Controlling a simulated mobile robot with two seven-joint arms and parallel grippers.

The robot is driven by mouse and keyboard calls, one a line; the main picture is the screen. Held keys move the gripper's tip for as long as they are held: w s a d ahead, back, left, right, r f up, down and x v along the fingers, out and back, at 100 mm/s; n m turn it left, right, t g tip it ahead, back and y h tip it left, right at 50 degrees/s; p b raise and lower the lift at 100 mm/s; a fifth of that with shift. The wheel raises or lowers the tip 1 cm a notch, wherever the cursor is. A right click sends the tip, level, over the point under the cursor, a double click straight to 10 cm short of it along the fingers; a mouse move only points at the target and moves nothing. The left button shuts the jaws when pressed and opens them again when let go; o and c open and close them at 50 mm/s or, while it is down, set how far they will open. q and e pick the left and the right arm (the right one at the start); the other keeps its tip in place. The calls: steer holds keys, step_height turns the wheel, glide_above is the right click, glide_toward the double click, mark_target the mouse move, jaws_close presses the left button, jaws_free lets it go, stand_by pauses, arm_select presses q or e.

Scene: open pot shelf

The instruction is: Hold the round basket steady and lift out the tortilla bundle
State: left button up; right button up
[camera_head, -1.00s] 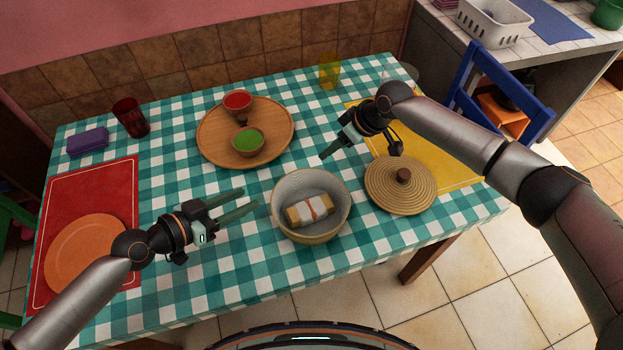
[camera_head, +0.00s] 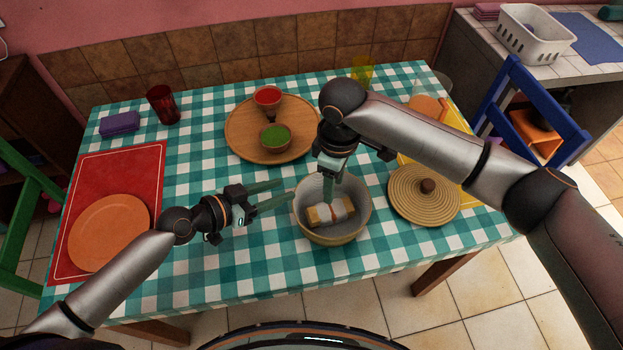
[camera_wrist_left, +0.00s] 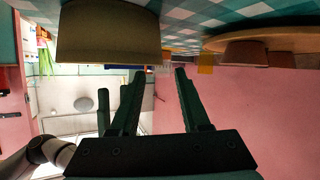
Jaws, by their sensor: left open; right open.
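The round basket (camera_head: 357,222) stands on the checked tablecloth near the table's front edge. The tortilla bundle (camera_head: 322,215), tan with a pale wrap, lies inside it. My left gripper (camera_head: 288,191) is open just left of the basket, its fingers pointing at the wall; I cannot tell if they touch it. In the left wrist view the basket's wall (camera_wrist_left: 108,36) shows close by, upper left of my open left fingers (camera_wrist_left: 161,72). My right gripper (camera_head: 334,192) points down into the basket, open, its fingers at the bundle and partly hiding it; contact is unclear.
The woven lid (camera_head: 410,205) lies on the table right of the basket. A wooden tray (camera_head: 240,130) with red and green sauce bowls is behind. An orange plate (camera_head: 108,232) sits on a red mat at left.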

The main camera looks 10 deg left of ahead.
mark_target(307, 190)
arm_select(q)
steer(key=x, duration=0.8)
steer(key=shift+w+d+f, duration=0.15)
steer(key=shift+w+d, duration=0.1)
steer(key=shift+d, duration=0.1)
jaws_close()
steer(key=shift+f, duration=0.1)
